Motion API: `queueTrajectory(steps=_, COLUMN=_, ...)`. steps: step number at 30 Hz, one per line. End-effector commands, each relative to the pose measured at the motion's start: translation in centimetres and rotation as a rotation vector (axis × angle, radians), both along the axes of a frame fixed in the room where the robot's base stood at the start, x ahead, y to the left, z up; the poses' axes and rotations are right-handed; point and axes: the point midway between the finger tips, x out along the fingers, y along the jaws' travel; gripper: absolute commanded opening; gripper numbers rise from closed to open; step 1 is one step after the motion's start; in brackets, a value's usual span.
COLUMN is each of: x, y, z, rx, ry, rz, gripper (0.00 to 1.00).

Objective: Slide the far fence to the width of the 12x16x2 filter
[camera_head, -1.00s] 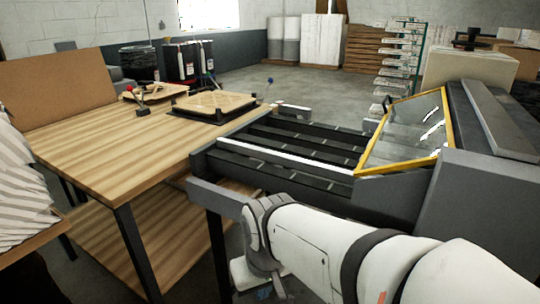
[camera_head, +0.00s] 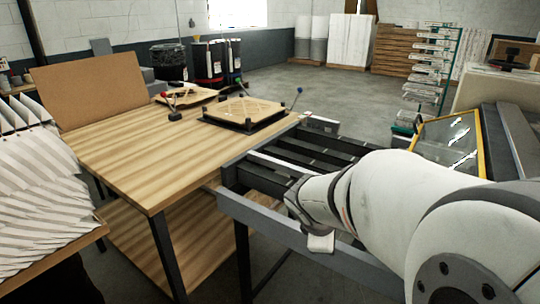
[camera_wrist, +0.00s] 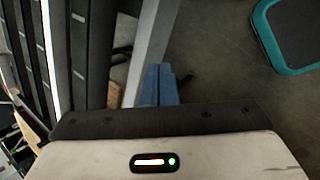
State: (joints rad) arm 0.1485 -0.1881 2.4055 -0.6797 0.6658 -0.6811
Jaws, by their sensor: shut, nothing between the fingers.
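The conveyor's black slats (camera_head: 300,155) lie right of the wooden table in the head view, with a pale bar (camera_head: 275,163) along them. A short grey block (camera_head: 320,125) stands at the conveyor's far end; I cannot tell whether it is the far fence. My gripper (camera_wrist: 157,80) has its blue fingers together and empty in the wrist view, beside a grey rail (camera_wrist: 150,35); contact is unclear. My arm hides the gripper's fingers in the head view.
The wooden table (camera_head: 150,165) holds a cardboard panel (camera_head: 100,85) at its back left. Pleated filters (camera_head: 35,190) are at the far left. A yellow-framed clear guard (camera_head: 450,140) stands right of the conveyor. A teal-edged object (camera_wrist: 268,60) shows in the wrist view.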

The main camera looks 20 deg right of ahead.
Motion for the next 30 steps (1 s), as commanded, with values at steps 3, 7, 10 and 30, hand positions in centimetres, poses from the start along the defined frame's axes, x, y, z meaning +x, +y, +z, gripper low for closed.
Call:
queueTrajectory(steps=3, x=3.6, y=-3.1, z=3.3, rx=-0.227, ry=0.147, rz=0.356, gripper=0.00)
queueTrajectory(steps=7, x=6.7, y=-5.0, z=4.6, rx=-0.413, ry=0.292, rz=0.677, gripper=0.00)
queueTrajectory(steps=10, x=8.3, y=-5.8, z=4.9, rx=-0.507, ry=0.374, rz=0.846, gripper=0.00)
queueTrajectory(steps=30, x=13.3, y=-11.5, z=-2.1, rx=-0.579, ry=0.443, rz=0.978, gripper=0.00)
